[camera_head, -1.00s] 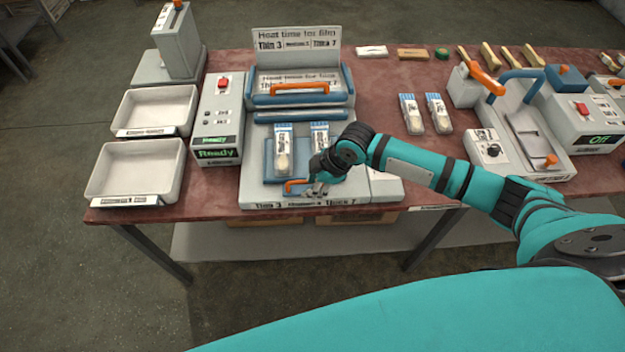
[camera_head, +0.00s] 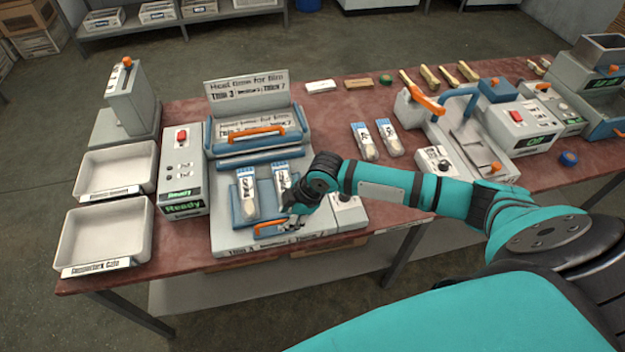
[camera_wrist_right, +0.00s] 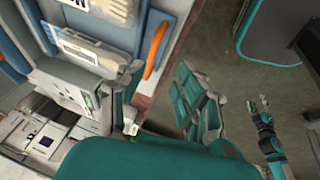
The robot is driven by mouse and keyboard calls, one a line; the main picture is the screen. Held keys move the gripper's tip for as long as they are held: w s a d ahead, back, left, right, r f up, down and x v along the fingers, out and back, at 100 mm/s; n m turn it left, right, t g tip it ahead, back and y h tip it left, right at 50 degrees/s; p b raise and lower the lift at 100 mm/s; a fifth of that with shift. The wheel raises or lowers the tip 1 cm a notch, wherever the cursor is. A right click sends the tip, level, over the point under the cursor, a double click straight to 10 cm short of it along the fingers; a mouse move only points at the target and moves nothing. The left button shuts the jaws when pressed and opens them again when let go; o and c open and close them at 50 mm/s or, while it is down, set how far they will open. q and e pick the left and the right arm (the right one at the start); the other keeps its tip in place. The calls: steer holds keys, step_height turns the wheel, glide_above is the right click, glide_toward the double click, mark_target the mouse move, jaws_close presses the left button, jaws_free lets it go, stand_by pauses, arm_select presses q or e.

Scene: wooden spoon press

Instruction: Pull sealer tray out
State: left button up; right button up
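The blue sealer tray (camera_head: 237,212) lies at the front of the sealer (camera_head: 222,241) and carries two clear packets with blue tops (camera_head: 245,200) and (camera_head: 283,182). Its orange handle (camera_head: 270,228) is at its front edge. My right gripper (camera_head: 290,223) is at the right end of this handle. In the right wrist view its two fingers (camera_wrist_right: 160,105) are apart, with the orange handle (camera_wrist_right: 156,50) ahead between them; contact is not clear. My left gripper (camera_wrist_right: 259,104) shows small at the right of the wrist view, its fingers apart; it is outside the head view.
The sealer's upper part with an orange bar (camera_head: 256,134) stands behind the tray. A box reading "Ready" (camera_head: 181,165) and two white bins (camera_head: 112,172) and (camera_head: 103,232) stand left. Two more packets (camera_head: 364,142) and (camera_head: 389,138) lie right, before another machine (camera_head: 470,135). The floor in front is open.

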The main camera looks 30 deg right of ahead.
steer(key=p+v, duration=0.2)
steer(key=v, duration=1.3)
stand_by(0.8)
steer(key=shift+r, duration=0.1)
steer(key=v, duration=1.2)
